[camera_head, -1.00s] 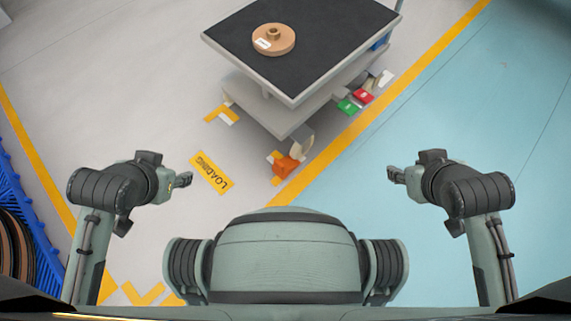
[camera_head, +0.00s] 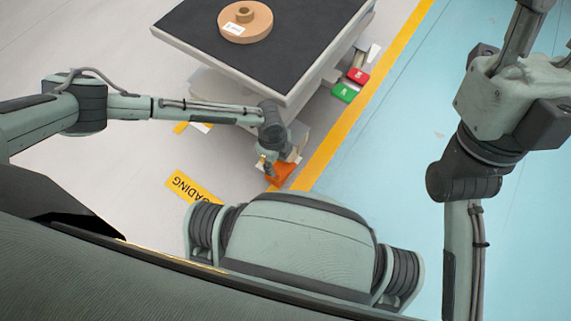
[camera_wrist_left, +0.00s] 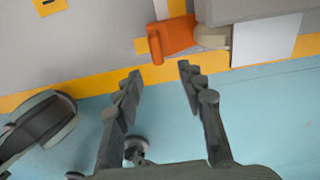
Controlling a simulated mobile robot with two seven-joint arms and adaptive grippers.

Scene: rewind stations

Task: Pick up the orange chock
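The orange chock (camera_head: 281,174) sits on the floor against a caster at the near corner of the cart. In the left wrist view the chock (camera_wrist_left: 172,38) lies just beyond my fingertips, beside a pale wheel (camera_wrist_left: 212,37). My left gripper (camera_wrist_left: 160,71) is open and empty, with its two fingers pointing toward the chock and apart from it. In the head view my left gripper (camera_head: 268,167) is right beside the chock and partly hides it. My right arm is raised at the right; its gripper is not in view.
The blue floor to the right is clear.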

